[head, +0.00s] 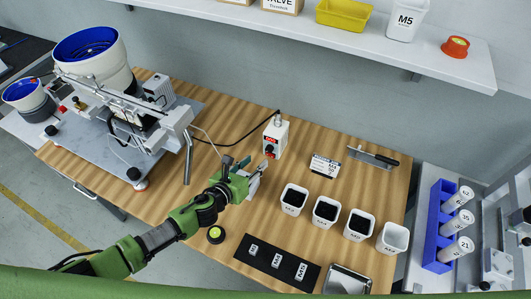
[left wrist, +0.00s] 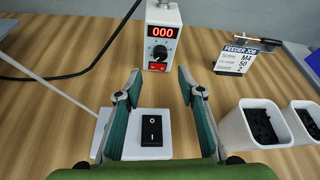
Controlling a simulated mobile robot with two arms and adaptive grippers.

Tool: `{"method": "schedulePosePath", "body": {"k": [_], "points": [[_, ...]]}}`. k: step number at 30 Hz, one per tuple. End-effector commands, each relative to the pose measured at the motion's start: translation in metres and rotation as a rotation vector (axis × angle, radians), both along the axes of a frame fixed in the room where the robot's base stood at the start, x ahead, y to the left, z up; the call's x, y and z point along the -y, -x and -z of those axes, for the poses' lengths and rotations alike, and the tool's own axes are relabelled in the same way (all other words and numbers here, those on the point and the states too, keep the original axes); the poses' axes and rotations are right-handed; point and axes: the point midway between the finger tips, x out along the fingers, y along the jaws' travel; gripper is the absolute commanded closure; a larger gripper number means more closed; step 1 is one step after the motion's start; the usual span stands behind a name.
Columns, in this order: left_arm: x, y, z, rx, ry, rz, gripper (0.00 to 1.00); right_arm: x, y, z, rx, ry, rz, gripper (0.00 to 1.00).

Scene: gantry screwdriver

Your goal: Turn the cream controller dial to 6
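The cream controller (head: 275,139) stands on the wooden table, with a cable running from it. In the left wrist view the controller (left wrist: 162,30) shows a red display reading 000, and its black dial (left wrist: 160,52) sits below the display. My left gripper (head: 259,178) is in front of the controller. In the left wrist view the left gripper (left wrist: 160,82) is open and empty, its fingers apart and pointing toward the controller, not touching the dial. A white box with a black rocker switch (left wrist: 152,131) shows between the fingers. My right gripper is not in view.
A job card (head: 325,166) reading M4, 50, 2 stands right of the controller. Several white cups (head: 325,211) stand right of my left gripper. A feeder machine with a blue-lined bowl (head: 90,55) is at the left. Bare table lies between the controller and the cups.

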Motion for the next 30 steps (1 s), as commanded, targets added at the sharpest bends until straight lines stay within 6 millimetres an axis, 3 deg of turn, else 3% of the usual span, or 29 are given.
{"method": "schedulePosePath", "body": {"k": [15,30], "points": [[0.031,-0.061,0.028,0.001,0.002,-0.002,0.64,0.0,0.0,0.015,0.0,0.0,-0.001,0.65],[0.036,-0.069,0.031,0.0,0.001,0.0,0.64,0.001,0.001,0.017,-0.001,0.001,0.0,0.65]]}}
